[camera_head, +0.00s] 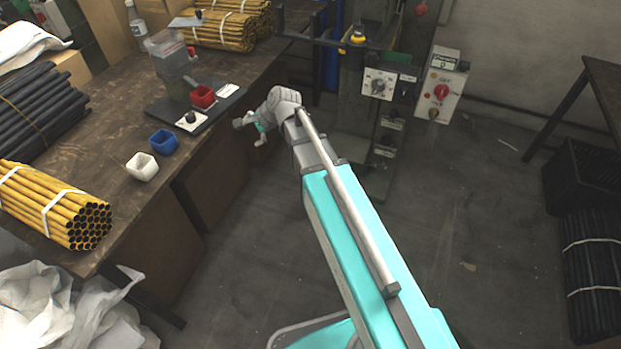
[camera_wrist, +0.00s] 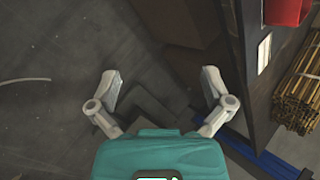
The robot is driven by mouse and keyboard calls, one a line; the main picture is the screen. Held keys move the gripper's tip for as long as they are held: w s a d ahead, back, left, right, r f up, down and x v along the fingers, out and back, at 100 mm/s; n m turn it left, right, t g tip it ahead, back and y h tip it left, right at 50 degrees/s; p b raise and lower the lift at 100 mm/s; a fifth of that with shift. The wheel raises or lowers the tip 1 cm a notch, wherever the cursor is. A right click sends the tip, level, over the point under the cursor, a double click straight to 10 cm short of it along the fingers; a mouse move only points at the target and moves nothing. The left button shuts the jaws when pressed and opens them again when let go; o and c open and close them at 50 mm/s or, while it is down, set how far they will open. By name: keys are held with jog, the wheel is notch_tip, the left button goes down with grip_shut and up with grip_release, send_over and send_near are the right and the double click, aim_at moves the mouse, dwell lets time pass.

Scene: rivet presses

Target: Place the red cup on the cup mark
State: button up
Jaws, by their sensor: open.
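The red cup (camera_head: 203,96), a small open square cup, stands on a dark board on the workbench. In the wrist view the red cup (camera_wrist: 286,10) is cut off by the top edge. My gripper (camera_head: 248,133) is open and empty, off the bench's front edge, to the lower right of the cup. Its spread fingers (camera_wrist: 161,82) have only floor between them.
A blue cup (camera_head: 163,141) and a white cup (camera_head: 142,167) stand on the workbench (camera_head: 105,133). A white plate with a black knob (camera_head: 190,120) and a clear-topped device (camera_head: 170,58) are on the board. Yellow tube bundles (camera_head: 55,205) lie nearby. A press (camera_head: 375,90) stands right of the bench.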

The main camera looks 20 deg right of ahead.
jog(key=s+d+f+n+g+h, duration=0.2)
jog(key=s+d+n, duration=0.4)
jog(key=s, duration=0.3)
jog(key=s+d+f+n+g+h, duration=0.2)
jog(key=s+d+n, duration=0.4)
jog(key=s, duration=0.4)
jog(key=shift+d+n+g+h, duration=0.3)
jog(key=shift+n+g+h, duration=0.2)
jog(key=shift+n+h, duration=0.4)
jog(key=shift+s+f, duration=0.1)
jog(key=shift+c, duration=0.3)
